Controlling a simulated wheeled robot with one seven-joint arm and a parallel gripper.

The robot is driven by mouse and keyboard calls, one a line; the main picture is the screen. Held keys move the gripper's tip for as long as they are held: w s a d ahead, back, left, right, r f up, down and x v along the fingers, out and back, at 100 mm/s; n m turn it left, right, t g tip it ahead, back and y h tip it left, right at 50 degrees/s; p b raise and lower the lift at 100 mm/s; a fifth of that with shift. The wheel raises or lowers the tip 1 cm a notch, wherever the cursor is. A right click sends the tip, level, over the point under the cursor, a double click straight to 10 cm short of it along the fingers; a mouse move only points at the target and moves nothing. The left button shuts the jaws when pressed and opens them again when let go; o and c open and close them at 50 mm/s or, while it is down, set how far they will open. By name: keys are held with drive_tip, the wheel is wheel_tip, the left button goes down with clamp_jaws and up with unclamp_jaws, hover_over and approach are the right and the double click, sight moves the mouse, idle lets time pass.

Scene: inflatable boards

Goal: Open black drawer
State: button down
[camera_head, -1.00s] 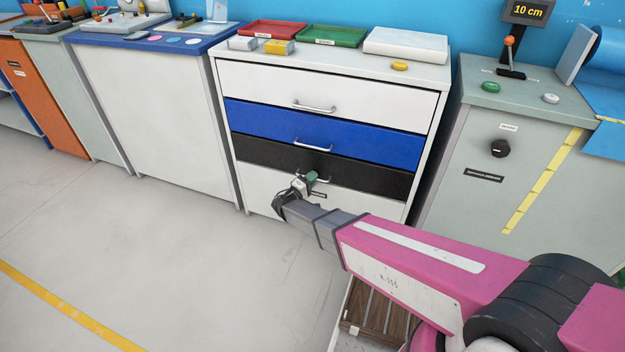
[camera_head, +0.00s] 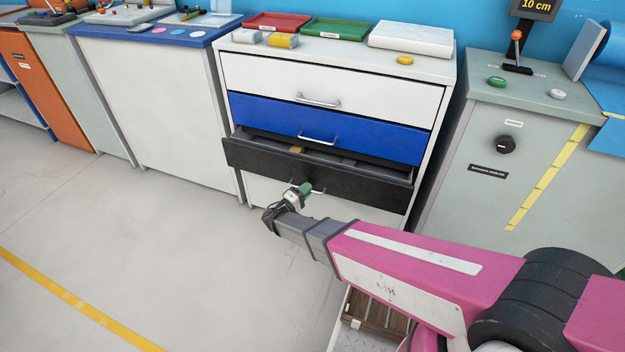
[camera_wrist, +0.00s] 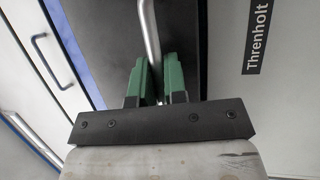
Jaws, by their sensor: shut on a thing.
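The black drawer (camera_head: 350,182) is pulled part way out of the white cabinet (camera_head: 440,120). A strip of its inside shows behind the front, with a small tan thing (camera_head: 297,150) in it. My gripper (camera_head: 305,188) is at the drawer front and partly hides the drawer's metal handle. In the wrist view the green fingers of my gripper (camera_wrist: 160,82) are shut on the silver bar handle (camera_wrist: 150,35), with the black drawer front (camera_wrist: 110,40) behind it.
The blue drawer (camera_head: 330,130) and white drawer (camera_head: 330,90) above are shut. Red (camera_head: 278,22) and green (camera_head: 335,28) trays stand on top. A grey-green cabinet (camera_head: 480,190) stands to the right. The floor (camera_head: 130,230) at left is clear.

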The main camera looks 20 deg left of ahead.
drive_tip(key=s, duration=1.5)
drive_tip(key=shift+s, duration=0.2)
drive_tip(key=c, duration=1.5)
unclamp_jaws()
drive_tip(key=shift+o, duration=0.2)
drive_tip(key=v, duration=1)
drive_tip(key=shift+s+a, duration=0.2)
drive_tip(key=shift+s, duration=0.15)
drive_tip(key=shift+f, duration=0.15)
